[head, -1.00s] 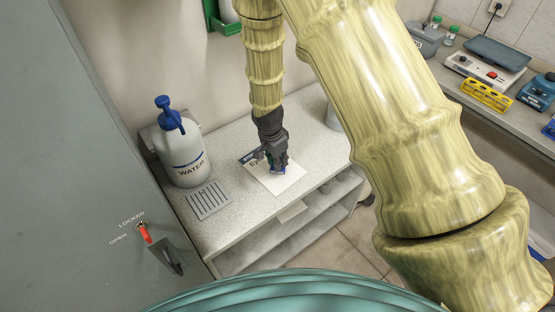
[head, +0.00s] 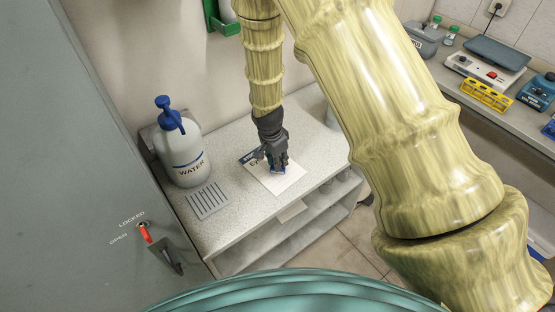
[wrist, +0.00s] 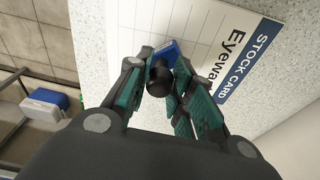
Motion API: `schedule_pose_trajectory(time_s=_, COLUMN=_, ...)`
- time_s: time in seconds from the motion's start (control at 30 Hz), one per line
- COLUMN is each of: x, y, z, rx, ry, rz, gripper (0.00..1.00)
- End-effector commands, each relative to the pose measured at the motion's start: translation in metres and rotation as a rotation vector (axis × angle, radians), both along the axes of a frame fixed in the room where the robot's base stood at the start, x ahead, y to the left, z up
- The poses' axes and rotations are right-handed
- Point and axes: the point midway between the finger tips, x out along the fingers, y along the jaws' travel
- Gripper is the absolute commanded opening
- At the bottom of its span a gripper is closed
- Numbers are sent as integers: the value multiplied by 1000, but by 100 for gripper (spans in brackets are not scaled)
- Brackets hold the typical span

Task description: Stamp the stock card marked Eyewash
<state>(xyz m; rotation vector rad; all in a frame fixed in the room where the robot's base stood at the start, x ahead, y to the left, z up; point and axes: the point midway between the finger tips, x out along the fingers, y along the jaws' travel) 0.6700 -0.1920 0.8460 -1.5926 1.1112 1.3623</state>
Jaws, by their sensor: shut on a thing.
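The stock card (wrist: 205,32) lies flat on the speckled bench, with "STOCK CARD" on a blue band and "Eyewa…" legible in the wrist view; it also shows in the head view (head: 291,184). My gripper (head: 277,168) is over the card and shut on a stamp with a dark round knob (wrist: 159,77) and a blue base (wrist: 167,50). The knob sits between the fingers in the wrist view. The stamp's base is at the card's ruled area; whether it touches the card cannot be told. The fingers hide part of the card's printing.
A white and blue WATER sprayer (head: 184,150) and a slotted drain plate (head: 208,200) stand left of the card. A grey cabinet (head: 70,150) is at far left. A side bench (head: 470,105) at right holds a balance and a yellow rack (head: 486,94).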

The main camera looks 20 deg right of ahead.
Motion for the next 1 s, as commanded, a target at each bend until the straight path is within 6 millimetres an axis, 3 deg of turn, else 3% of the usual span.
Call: schedule_pose_trajectory(time_s=1.0, x=0, y=0, z=61, rx=0, ry=0, rz=0, gripper=8)
